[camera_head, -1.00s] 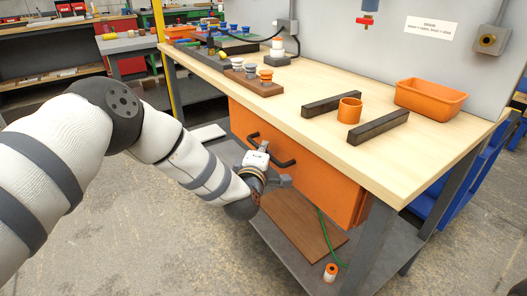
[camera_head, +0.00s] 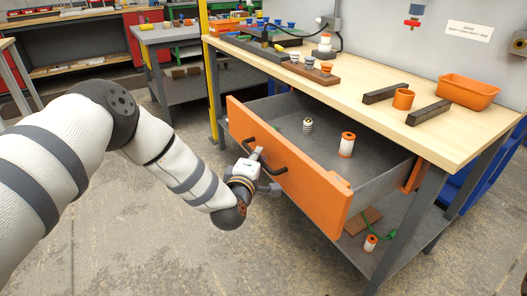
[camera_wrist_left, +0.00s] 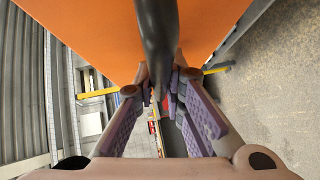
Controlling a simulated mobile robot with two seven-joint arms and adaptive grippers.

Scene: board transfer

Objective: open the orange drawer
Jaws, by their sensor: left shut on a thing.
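The orange drawer (camera_head: 300,184) stands pulled out from under the wooden workbench, and its grey inside shows. A coil spring (camera_head: 307,126) and a white cylinder with orange ends (camera_head: 347,145) stand in it. The dark bar handle (camera_head: 279,170) is on the drawer's front. My left gripper (camera_head: 259,158) is at the left part of the handle, shut on it. In the left wrist view the handle (camera_wrist_left: 158,40) runs down between the fingers (camera_wrist_left: 165,92), with the orange front behind. My right gripper is not in view.
On the benchtop (camera_head: 350,82) are an orange bin (camera_head: 468,92), an orange cup (camera_head: 403,99) between two dark bars, and a wooden rack (camera_head: 310,72). A lower shelf holds another white-and-orange cylinder (camera_head: 370,243). The floor before the drawer is clear.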

